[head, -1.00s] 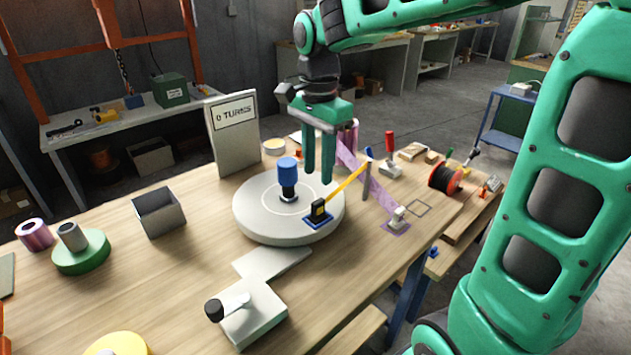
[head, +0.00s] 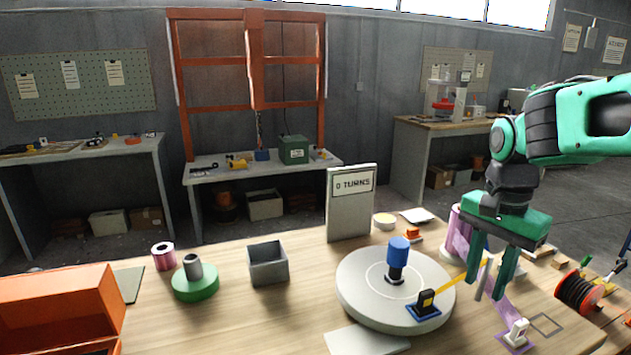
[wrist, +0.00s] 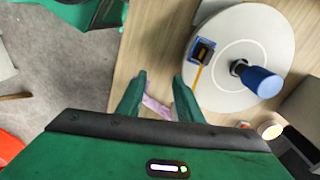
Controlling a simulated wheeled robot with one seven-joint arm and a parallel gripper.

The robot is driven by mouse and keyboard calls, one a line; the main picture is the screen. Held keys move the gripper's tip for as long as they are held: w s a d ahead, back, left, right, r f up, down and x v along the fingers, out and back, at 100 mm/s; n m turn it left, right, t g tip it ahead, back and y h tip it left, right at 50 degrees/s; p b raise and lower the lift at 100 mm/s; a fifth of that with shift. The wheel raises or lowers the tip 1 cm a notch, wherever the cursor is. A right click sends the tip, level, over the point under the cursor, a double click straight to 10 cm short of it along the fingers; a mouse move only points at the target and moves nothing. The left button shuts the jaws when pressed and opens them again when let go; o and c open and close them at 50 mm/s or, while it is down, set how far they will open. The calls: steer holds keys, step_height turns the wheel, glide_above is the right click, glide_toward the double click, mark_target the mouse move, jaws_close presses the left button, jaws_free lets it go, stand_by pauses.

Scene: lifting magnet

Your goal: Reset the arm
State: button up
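My green gripper (head: 492,270) hangs from my arm at the right of the head view, fingers pointing down. Its two fingers are apart with nothing held between them; the wrist view also shows the open fingers (wrist: 158,90). It is above the bench, to the right of a round pale turntable (head: 360,300). A blue-topped post (head: 398,250) stands upright on the turntable, and it also shows in the wrist view (wrist: 262,82).
A sign reading "0 TURNS" (head: 350,205) stands behind the turntable. An open grey box (head: 268,265), a green disc with a grey cylinder (head: 195,285) and an orange bin (head: 60,310) are to the left. A wire spool (head: 578,291) is at the right. Bare wood lies between.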

steer(key=s+d+f+n, duration=0.2)
steer(key=s+d+f, duration=0.1)
steer(key=s, duration=0.5)
steer(key=s+d+f+n, duration=0.3)
steer(key=s+d, duration=0.2)
steer(key=s, duration=0.4)
steer(key=shift+d+f+n+y, duration=0.3)
steer(key=shift+d+f, duration=0.05)
steer(key=shift+f, duration=0.05)
steer(key=shift+w+f, duration=0.25)
steer(key=shift+w, duration=0.3)
